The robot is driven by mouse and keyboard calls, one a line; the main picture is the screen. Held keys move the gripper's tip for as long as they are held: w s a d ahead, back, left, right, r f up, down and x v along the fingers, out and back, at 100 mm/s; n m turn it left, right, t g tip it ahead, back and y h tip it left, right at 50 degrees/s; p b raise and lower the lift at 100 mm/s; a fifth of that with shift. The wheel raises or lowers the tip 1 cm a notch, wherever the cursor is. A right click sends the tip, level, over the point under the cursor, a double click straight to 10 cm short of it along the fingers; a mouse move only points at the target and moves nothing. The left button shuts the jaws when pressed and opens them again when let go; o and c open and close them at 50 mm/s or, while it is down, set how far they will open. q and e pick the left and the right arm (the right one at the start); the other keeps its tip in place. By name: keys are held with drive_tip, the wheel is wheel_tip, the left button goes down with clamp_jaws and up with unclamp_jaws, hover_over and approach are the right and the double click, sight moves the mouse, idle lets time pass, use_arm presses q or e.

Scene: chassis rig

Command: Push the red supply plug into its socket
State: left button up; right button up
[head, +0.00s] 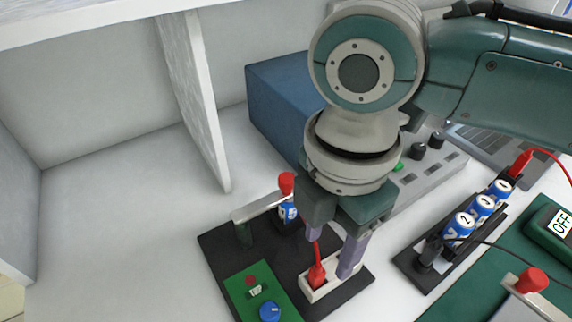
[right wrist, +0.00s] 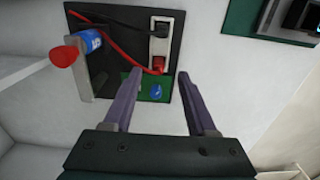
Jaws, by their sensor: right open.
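The red supply plug (head: 317,276) stands at the white socket block (head: 343,283) on a black base plate. Its red cable rises between my fingers in the head view. My right gripper (head: 332,258) is open, its two purple fingers apart just above the plug and block. In the right wrist view the red plug (right wrist: 158,65) shows at the near end of the socket block (right wrist: 159,47), just beyond the gap between the fingertips (right wrist: 160,74). I cannot tell how deep the plug sits. My left gripper is not in view.
A black plug (right wrist: 162,28) is at the block's other end. Beside it are a green panel with a blue knob (head: 270,311) and a red-capped lever (head: 287,183). A rack of blue numbered cells (head: 459,226) stands right. A blue box (head: 278,100) is behind; the left surface is clear.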

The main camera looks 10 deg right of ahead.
sight(318, 269)
drive_tip(key=f, duration=0.2)
drive_tip(key=f+b, duration=0.1)
drive_tip(key=f, duration=0.3)
drive_tip(key=shift+a+f, duration=0.1)
drive_tip(key=shift+a, duration=0.3)
drive_tip(key=shift+c, duration=0.2)
clamp_jaws()
